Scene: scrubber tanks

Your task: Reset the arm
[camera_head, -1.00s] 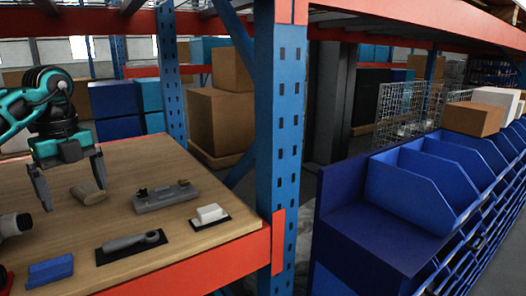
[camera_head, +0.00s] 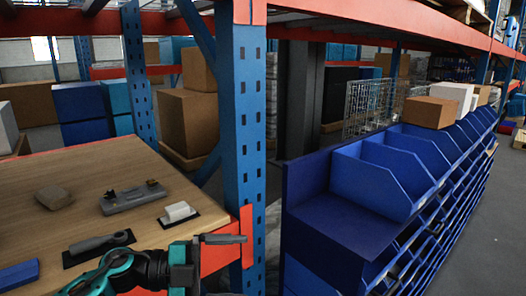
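My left gripper (camera_head: 222,265) is at the bottom of the view, in front of the tabletop's near right corner. Its teal and black arm comes in from the lower left, and its fingers point right. The upper finger shows clearly; the lower one is mostly cut off by the bottom edge. The fingers look spread, with nothing seen between them. My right gripper is not in view. A tan block (camera_head: 54,197) lies on the wooden tabletop (camera_head: 90,165), clear of the gripper.
The table also holds a grey fixture with dark knobs (camera_head: 135,198), a white block on a black plate (camera_head: 178,212), a grey-handled trowel (camera_head: 100,243) and a blue block (camera_head: 18,275). A blue rack post (camera_head: 243,130) stands right of the table; blue bins (camera_head: 385,180) line the right.

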